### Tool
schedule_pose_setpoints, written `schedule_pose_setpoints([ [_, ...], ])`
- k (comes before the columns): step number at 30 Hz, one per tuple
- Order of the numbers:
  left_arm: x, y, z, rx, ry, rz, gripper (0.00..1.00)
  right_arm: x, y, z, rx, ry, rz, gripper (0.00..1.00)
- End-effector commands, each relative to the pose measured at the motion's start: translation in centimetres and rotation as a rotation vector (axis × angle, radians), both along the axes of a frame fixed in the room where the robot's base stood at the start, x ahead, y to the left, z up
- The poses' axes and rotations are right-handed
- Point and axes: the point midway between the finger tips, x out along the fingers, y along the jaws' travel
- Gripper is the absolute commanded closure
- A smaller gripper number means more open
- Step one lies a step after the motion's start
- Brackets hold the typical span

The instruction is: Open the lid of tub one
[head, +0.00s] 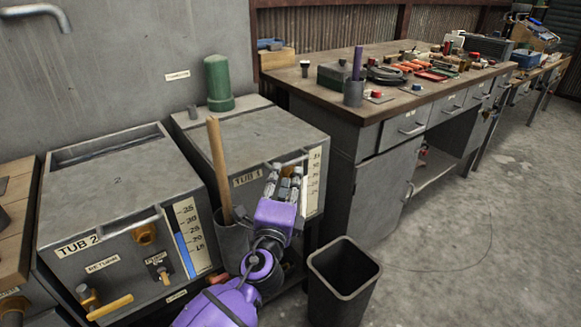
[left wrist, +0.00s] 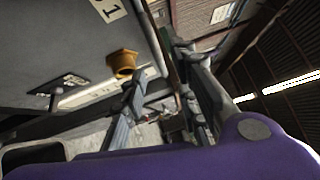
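Tub one (head: 247,200) is a grey box with a "TUB 1" label and a level scale on its front. Its flat grey lid (head: 255,137) lies down on top. My left gripper (head: 285,178), with a purple body, is at the front of tub one, right of the label, fingers pointing up. It hides part of the front. In the left wrist view, its fingers (left wrist: 165,95) stand apart with nothing seen held between them. The tub's front, a "1" label and a brass fitting (left wrist: 122,64) show beside them. I cannot tell whether the fingers touch the tub. My right gripper is not in view.
A wooden handle (head: 220,170) stands upright in a dark container (head: 232,244) before tub one. Tub two (head: 120,190) is at left. A green cylinder (head: 218,82) stands behind. A black bin (head: 342,283) and workbench (head: 365,150) are at right; floor beyond is clear.

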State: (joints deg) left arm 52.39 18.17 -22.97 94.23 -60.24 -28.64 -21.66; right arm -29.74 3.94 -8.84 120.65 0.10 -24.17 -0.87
Motion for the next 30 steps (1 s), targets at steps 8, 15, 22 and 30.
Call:
schedule_pose_setpoints([
  [8, 4.4, -0.7, 0.6, -0.003, 0.000, 0.000, 0.72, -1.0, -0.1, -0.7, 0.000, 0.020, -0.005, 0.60],
  [15, 6.3, -1.0, 0.8, -0.005, 0.003, 0.000, 0.72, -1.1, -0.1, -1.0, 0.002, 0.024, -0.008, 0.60],
  [22, 6.4, -1.1, 0.9, -0.006, 0.003, -0.001, 0.72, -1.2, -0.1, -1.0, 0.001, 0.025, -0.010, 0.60],
  [30, 6.4, -1.1, 0.9, -0.006, 0.003, -0.001, 1.00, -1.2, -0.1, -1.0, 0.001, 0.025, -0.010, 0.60],
])
